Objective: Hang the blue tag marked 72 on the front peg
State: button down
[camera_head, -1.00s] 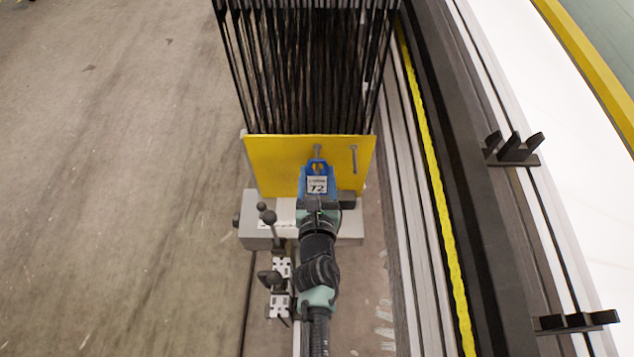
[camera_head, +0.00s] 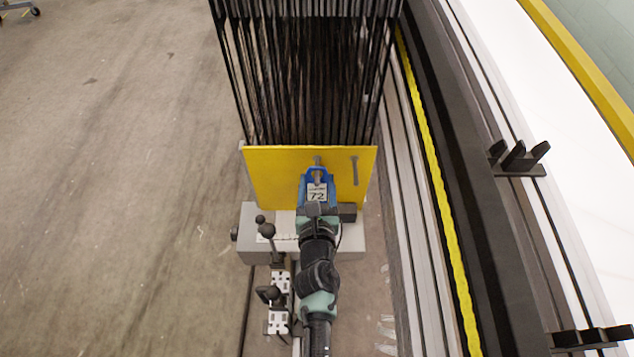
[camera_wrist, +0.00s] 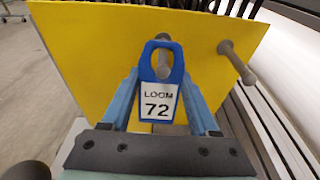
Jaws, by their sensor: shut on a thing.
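The blue tag (camera_wrist: 160,85) has a white label reading LOOM 72 and a loop with a hole at its top. It also shows in the head view (camera_head: 317,188), in front of the yellow plate (camera_head: 272,172). My gripper (camera_wrist: 160,82) is shut on the tag, with blue fingers at its two sides. A grey peg (camera_wrist: 164,62) on the yellow plate shows through the tag's hole; I cannot tell whether the tag is around it or still in front. A second peg (camera_wrist: 238,64) stands bare to the right, also seen in the head view (camera_head: 355,170).
Many black cords (camera_head: 300,80) rise behind the yellow plate. A grey block with black knobs (camera_head: 258,228) sits below it at the left. Rails with a yellow strip (camera_head: 437,190) and black brackets (camera_head: 518,158) run along the right.

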jog(key=shift+c, duration=0.3)
grip_release()
jog(key=shift+s, duration=0.1)
jog(key=p+v, duration=0.3)
jog(key=v, duration=0.9)
jog(key=shift+s+r, duration=0.15)
jog(key=shift+s, duration=0.25)
